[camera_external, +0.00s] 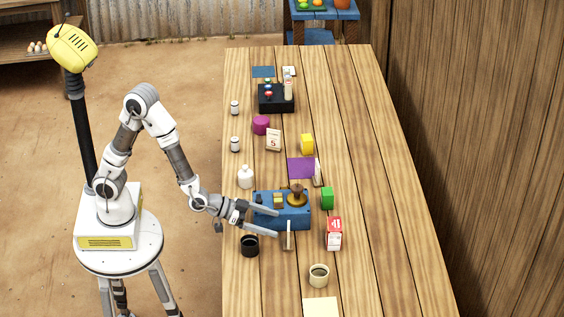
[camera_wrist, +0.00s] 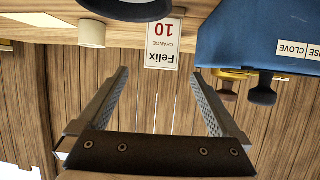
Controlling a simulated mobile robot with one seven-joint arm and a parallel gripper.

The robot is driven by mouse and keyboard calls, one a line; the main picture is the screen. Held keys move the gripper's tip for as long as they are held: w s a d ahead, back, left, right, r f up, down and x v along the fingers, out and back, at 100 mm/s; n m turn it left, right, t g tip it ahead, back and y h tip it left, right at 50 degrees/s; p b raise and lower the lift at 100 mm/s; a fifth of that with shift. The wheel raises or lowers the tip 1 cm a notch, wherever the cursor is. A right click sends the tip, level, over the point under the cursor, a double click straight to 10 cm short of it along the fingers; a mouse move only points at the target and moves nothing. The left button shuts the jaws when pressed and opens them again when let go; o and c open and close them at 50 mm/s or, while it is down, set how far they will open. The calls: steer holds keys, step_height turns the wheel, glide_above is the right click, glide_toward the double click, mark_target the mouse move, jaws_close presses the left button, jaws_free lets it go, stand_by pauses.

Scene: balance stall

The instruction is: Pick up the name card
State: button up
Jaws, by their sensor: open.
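The name card is a small white card with "Felix", "CHANGE" and a red "10". In the wrist view this card (camera_wrist: 163,42) appears upside down, just past the fingertips and between their lines. In the outside view a thin upright card (camera_external: 288,236), seen nearly edge-on, stands beside the front fingertip and seems to be the same one. My gripper (camera_external: 277,223) is open and empty, low over the table in front of the blue scale box (camera_external: 268,222). It also shows in the wrist view (camera_wrist: 160,71). I cannot tell whether a finger touches the card.
The blue box (camera_wrist: 235,40) with brass weights stands close beside the gripper. A black cup (camera_external: 250,247) is near the table's left edge. A red-and-white box (camera_external: 334,236) and a green block (camera_external: 327,198) stand to the right. The table's right side is clear.

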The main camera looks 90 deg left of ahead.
steer(key=x, duration=0.4)
steer(key=shift+a+f+b, duration=0.1)
steer(key=shift+f+b, duration=0.05)
steer(key=shift+b, duration=0.15)
jaws_close()
